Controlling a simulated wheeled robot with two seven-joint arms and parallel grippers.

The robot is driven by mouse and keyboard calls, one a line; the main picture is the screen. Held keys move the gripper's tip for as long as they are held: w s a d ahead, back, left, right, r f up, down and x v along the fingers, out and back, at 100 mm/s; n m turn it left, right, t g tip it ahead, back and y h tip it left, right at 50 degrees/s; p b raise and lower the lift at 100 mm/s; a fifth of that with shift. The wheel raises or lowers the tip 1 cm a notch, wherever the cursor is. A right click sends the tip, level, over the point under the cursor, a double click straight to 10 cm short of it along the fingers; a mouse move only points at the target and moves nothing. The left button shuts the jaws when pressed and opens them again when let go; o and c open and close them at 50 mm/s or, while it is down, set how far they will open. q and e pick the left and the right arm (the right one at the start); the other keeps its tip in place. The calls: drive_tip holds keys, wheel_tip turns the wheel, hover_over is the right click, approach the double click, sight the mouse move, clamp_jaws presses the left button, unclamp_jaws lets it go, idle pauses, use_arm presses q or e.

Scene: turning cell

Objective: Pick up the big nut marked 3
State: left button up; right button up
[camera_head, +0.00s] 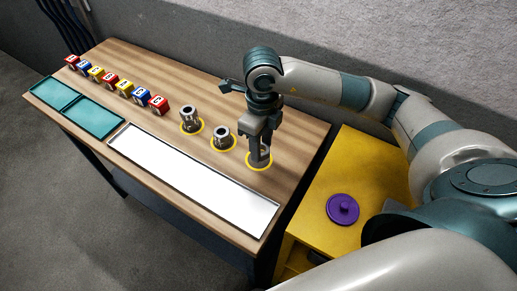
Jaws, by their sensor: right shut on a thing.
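Two metal nuts stand on the wooden table, one (190,116) farther left and a shorter one (222,132) nearer the middle, each inside a yellow ring. A third yellow ring (248,164) lies to their right. My right gripper (260,158) points straight down over this third ring and is shut on a grey metal piece, probably a nut, mostly hidden by the fingers. It is low, at or just above the table; I cannot tell if the piece touches it. No number is readable on any nut. My left gripper is not in view.
A row of several coloured lettered cubes (110,80) lies at the back left. Teal trays (93,118) and a long white tray (190,176) line the front edge. A yellow cabinet (310,215) with a purple knobbed disc (342,208) stands at the right.

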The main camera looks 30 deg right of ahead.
drive_tip(key=s+a+r, duration=0.1)
drive_tip(key=s+r, duration=0.5)
drive_tip(key=s, duration=0.3)
drive_tip(key=shift+s, duration=0.35)
drive_tip(key=shift+w, duration=0.1)
